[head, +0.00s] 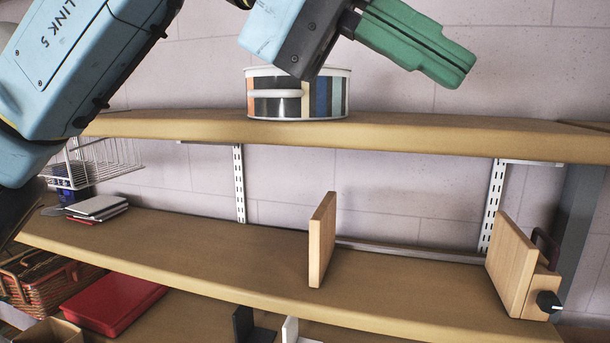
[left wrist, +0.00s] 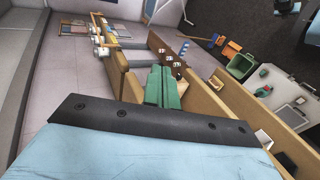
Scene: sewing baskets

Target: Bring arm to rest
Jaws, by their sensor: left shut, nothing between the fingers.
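My left gripper (head: 455,68) has green fingers pressed together with nothing between them. In the head view it is at the top, pointing right and slightly down, above the upper wooden shelf (head: 420,133). It also shows in the left wrist view (left wrist: 163,74), its fingers pointing along the shelving. My left arm comes in from the upper left, in front of the shelves. The wrist hides part of the top of a striped round tin (head: 322,97) on the upper shelf. My right gripper is in neither view.
The middle shelf (head: 265,257) holds two upright wooden boards, one central (head: 321,240) and one at right (head: 508,262). A white wire basket (head: 112,153) and small books (head: 98,207) are at left. Below are a wicker basket (head: 45,285) and a red box (head: 115,303).

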